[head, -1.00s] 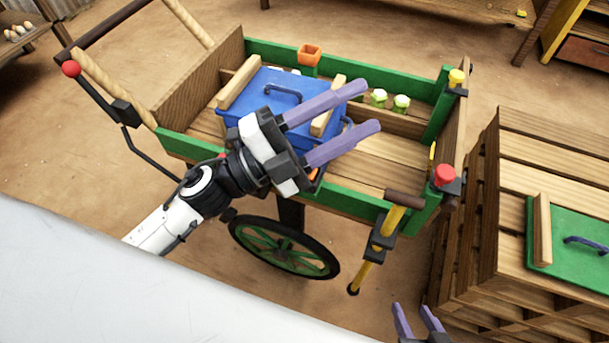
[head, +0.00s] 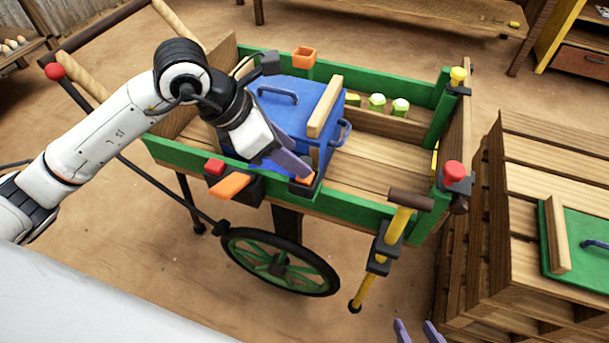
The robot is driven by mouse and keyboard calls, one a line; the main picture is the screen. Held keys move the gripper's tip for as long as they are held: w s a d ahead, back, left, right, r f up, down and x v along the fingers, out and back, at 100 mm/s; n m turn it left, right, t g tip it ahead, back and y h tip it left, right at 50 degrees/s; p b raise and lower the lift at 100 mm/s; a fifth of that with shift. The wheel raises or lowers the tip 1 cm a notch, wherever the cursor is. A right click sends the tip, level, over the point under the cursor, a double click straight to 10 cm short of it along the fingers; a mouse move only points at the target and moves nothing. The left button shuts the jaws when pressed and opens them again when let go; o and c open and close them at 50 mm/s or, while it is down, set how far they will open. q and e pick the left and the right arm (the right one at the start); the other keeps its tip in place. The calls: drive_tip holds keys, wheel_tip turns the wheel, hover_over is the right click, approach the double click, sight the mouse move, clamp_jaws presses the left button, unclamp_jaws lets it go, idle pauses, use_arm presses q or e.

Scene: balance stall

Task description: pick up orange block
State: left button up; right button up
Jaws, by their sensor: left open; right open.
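A small orange block (head: 306,181) sits in a dark holder on the cart's near green rail; only part of it shows. My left gripper (head: 296,170) points down and to the right, with its purple fingertips right at the block. It is open, and its fingers overlap in this view, so I cannot tell whether they are around the block or touching it. My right gripper (head: 418,333) is open and empty at the bottom edge, with only its fingertips in view.
A blue lidded box (head: 298,119) stands in the cart beside my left gripper. A yellow brake handle (head: 386,240) stands right.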

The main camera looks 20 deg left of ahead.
sight(305, 161)
use_arm(q)
drive_tip(key=x, duration=0.5)
drive_tip(key=shift+f+b, duration=0.2)
drive_tip(key=shift+b, duration=0.1)
drive_tip(key=c, duration=1.2)
drive_tip(key=shift+o, duration=0.2)
